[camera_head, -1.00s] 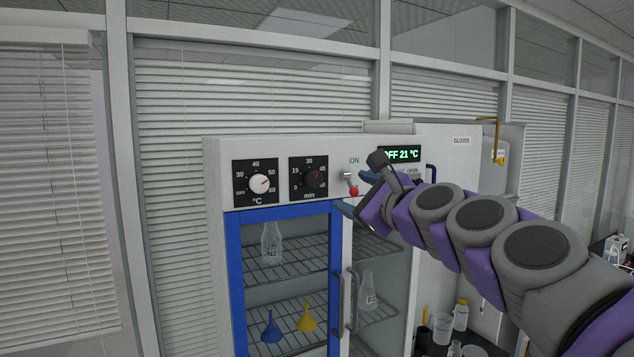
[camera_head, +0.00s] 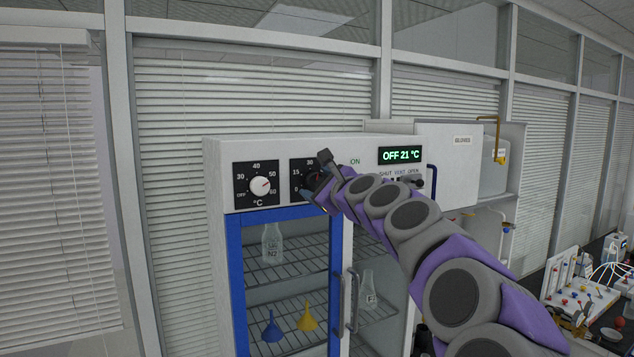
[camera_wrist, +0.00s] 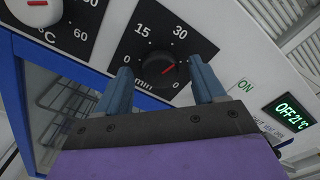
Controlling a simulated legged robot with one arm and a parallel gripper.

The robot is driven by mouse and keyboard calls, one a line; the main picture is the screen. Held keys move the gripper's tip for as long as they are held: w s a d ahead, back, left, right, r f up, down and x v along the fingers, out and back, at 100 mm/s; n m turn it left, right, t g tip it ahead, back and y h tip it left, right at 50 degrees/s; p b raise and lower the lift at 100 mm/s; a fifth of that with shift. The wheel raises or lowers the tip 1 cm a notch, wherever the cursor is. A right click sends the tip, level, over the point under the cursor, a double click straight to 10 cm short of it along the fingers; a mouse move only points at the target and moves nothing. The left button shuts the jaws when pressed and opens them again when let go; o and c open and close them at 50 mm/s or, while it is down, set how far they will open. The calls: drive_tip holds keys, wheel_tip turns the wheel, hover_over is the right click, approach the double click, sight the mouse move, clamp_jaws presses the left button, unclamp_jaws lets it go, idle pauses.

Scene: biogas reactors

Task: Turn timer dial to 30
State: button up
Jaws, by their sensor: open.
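The timer dial (camera_wrist: 152,70) is a black round knob with a red pointer on a black panel marked "min". In the wrist view its pointer aims up and right, past the 30 mark, toward my right finger, which hides the scale there. My gripper (camera_wrist: 160,73) is open, with one blue finger on each side of the knob's lower part. I cannot tell whether the fingers touch it. In the head view my gripper (camera_head: 311,187) covers most of the timer panel (camera_head: 297,166), and the knob is largely hidden.
The temperature dial (camera_head: 260,185) is close on the left. A display (camera_head: 402,155) reads "OFF 21 °C" on the right. Below is the blue-framed cabinet door (camera_head: 235,270) with handles (camera_head: 346,302). My arm hides the ON switch.

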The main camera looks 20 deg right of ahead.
drive_tip(key=shift+w+r, duration=0.1)
drive_tip(key=shift+w, duration=0.25)
drive_tip(key=c, duration=1.1)
drive_tip(key=shift+o, duration=0.2)
drive_tip(key=shift+n, duration=1.7)
drive_tip(key=o, duration=1.1)
drive_tip(key=shift+c, duration=0.2)
drive_tip(key=shift+s, duration=0.1)
drive_tip(key=s+b, duration=0.2)
drive_tip(key=s, duration=1.5)
drive_tip(key=shift+d, duration=0.3)
